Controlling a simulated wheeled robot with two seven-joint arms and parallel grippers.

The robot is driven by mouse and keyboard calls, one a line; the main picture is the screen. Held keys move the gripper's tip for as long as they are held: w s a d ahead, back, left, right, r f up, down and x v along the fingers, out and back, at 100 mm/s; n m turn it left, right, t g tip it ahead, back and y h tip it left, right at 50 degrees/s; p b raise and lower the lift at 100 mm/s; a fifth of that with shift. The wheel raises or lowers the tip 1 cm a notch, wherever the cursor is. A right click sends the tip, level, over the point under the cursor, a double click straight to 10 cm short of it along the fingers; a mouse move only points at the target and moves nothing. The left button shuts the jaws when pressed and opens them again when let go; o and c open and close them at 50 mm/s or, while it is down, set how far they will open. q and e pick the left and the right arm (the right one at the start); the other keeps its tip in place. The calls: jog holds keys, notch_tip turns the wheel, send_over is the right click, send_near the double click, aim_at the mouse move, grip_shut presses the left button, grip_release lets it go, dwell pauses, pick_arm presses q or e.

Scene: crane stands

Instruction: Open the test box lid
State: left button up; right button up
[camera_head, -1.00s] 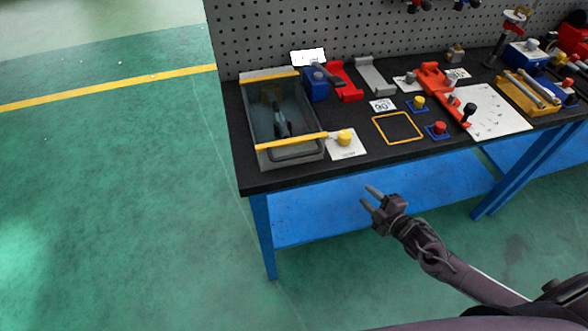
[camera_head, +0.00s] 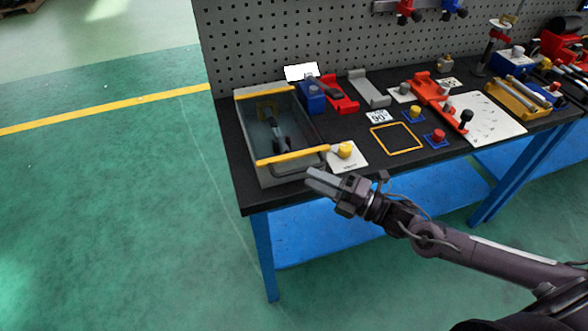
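The test box (camera_head: 248,135) is a grey box at the left end of the dark bench top. Its clear lid (camera_head: 290,128) looks shut, with yellow strips along its far and near edges. A dark handle (camera_head: 312,163) is at the box's near end, and a dark tool shows inside. My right gripper (camera_head: 308,177) is in front of the box's near right corner, close to the handle. Its two fingers point left and look slightly apart, with nothing between them. Whether they touch the box I cannot tell. My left gripper is out of view.
A yellow knob (camera_head: 345,150) on a white plate stands right of the box. A blue block (camera_head: 311,97) and a red holder (camera_head: 342,95) are behind it. A yellow square outline (camera_head: 396,138) lies on the bench. A pegboard (camera_head: 300,40) rises behind. Floor left of the bench is clear.

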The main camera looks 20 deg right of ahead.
aim_at(297, 169)
jog(key=p+x, duration=0.1)
jog(key=x, duration=0.4)
jog(key=shift+w+a, duration=0.1)
jog(key=shift+w, duration=0.1)
grip_shut()
